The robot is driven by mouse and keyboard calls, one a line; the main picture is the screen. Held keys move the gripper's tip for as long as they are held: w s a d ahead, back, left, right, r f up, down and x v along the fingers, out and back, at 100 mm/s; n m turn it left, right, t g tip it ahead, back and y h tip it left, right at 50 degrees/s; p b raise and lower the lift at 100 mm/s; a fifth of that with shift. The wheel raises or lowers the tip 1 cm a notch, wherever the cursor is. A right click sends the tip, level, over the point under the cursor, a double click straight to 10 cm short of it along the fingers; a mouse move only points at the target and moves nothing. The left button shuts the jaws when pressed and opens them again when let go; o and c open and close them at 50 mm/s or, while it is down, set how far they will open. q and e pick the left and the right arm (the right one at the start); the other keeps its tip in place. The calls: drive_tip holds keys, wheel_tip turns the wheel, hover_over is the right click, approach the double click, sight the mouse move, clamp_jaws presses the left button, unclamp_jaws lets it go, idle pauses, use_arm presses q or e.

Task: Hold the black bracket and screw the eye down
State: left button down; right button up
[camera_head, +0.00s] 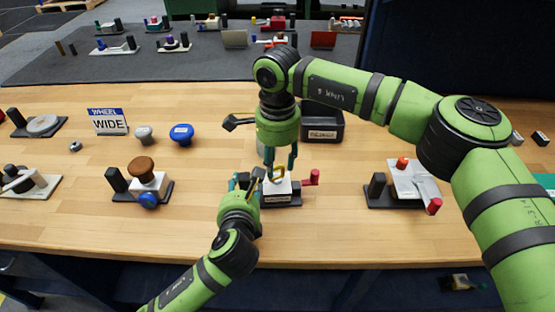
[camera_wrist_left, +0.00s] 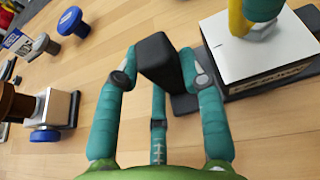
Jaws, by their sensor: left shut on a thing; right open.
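The valve unit in the middle of the table has a white block (camera_head: 277,193) on a dark base, with a red handle (camera_head: 312,178) at its right. The yellow eye (camera_head: 279,173) stands on top of the block; its lower part shows in the left wrist view (camera_wrist_left: 240,18). My left gripper (camera_head: 246,182) is shut on the upright black bracket (camera_wrist_left: 158,55) beside the block, with teal fingers on both sides of it. My right gripper (camera_head: 281,163) points down over the yellow eye, with its fingers apart on either side. Whether they touch the eye cannot be told.
A black bin (camera_head: 322,128) stands behind the unit. Other units stand to the left, with a brown knob (camera_head: 141,166), and to the right, with a white plate (camera_head: 408,180).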

drive_tip(key=shift+f, duration=0.15)
clamp_jaws()
